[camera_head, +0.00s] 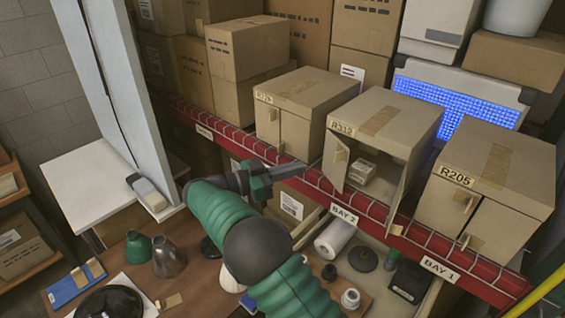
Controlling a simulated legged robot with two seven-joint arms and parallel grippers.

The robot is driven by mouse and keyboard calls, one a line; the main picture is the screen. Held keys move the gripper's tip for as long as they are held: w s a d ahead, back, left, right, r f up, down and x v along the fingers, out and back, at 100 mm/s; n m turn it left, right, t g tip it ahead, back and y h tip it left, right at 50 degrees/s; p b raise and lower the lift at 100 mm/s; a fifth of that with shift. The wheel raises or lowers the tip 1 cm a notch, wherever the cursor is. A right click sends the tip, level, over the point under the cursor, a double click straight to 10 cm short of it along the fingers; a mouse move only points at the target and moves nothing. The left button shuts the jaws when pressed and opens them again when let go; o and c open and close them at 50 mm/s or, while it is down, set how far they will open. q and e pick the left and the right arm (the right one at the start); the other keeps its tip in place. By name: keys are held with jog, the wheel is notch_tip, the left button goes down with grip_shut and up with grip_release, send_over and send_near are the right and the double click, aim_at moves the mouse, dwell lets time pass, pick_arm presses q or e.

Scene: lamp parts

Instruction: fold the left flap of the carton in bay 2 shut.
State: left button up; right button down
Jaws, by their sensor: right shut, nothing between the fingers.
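The carton in bay 2 (385,115), marked R312, stands on the red-edged shelf above the BAY 2 label (344,214). Its front is partly open, and a small labelled box (362,171) shows inside. Its left flap (333,168), with a tan tab, stands ajar at the left of the opening. Its right flap (408,182) is swung outward. My right gripper (296,170) is shut and empty, in front of the shelf edge and left of the left flap, seemingly just apart from it. My left gripper is not in view.
Closed-looking cartons stand on both sides, R205 (490,185) at right and another (300,100) at left. The red wire shelf edge (400,240) runs below them. A bench (200,285) with lamp parts lies under my right arm. A white panel (110,80) rises at left.

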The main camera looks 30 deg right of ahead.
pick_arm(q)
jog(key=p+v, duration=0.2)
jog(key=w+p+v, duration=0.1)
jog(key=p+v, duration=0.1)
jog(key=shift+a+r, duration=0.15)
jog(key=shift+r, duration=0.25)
pick_arm(e)
jog(key=s+d, duration=0.1)
jog(key=d, duration=0.7)
jog(key=shift+s, duration=0.2)
jog(key=shift+d+r, duration=0.1)
jog(key=shift+d, duration=0.05)
